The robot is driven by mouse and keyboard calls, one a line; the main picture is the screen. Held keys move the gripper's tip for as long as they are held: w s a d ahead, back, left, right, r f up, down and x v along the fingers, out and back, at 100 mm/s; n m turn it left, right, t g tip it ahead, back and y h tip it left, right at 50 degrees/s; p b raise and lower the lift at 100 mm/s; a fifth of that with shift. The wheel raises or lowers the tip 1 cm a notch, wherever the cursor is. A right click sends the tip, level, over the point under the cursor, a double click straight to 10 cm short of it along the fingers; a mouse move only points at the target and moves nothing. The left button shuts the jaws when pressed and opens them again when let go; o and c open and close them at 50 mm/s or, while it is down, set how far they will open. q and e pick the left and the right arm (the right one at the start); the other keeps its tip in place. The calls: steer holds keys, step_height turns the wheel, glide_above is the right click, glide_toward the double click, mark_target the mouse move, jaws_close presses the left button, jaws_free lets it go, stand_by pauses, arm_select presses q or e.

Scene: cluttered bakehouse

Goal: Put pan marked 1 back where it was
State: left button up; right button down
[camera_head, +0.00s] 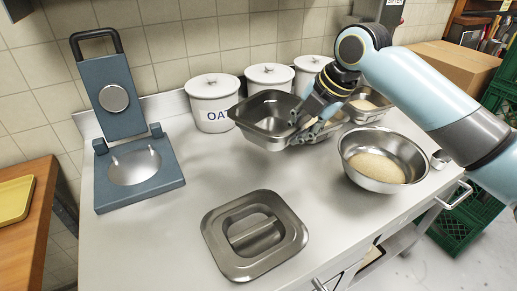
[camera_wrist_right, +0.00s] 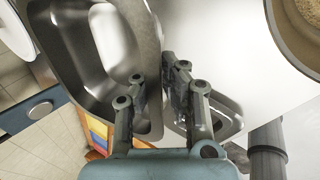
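A deep rectangular steel pan (camera_head: 258,128) is at the back middle of the counter in the head view, tilted and seemingly raised. No number mark can be read on it. My right gripper (camera_head: 313,118) is at its right end. In the right wrist view the fingers (camera_wrist_right: 158,92) straddle the rim of the empty pan (camera_wrist_right: 105,45), one inside and one outside, and look shut on it. My left gripper is not in view.
A steel lid (camera_head: 282,251) with a recessed handle lies at the front middle. A steel bowl (camera_head: 350,150) of pale flour stands right, and another pan (camera_head: 382,98) behind it. White canisters (camera_head: 212,100) line the wall. A blue-grey press (camera_head: 172,184) stands left. The counter's left middle is clear.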

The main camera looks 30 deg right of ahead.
steer(key=w+a+f, duration=0.1)
steer(key=w, duration=0.1)
steer(key=w+a+f, duration=0.1)
steer(key=w+f, duration=0.1)
steer(key=w, duration=0.1)
steer(key=w+a+f, duration=0.1)
steer(key=w, duration=0.1)
steer(key=shift+w+a+f, duration=0.2)
steer(key=shift+f, duration=0.1)
steer(key=shift+f+p, duration=0.5)
steer(key=shift+f, duration=1.6)
steer(key=c, duration=2)
jaws_free()
steer(key=shift+f, duration=0.2)
steer(key=o, duration=0.5)
steer(key=shift+r, duration=0.25)
steer(key=v, duration=1.2)
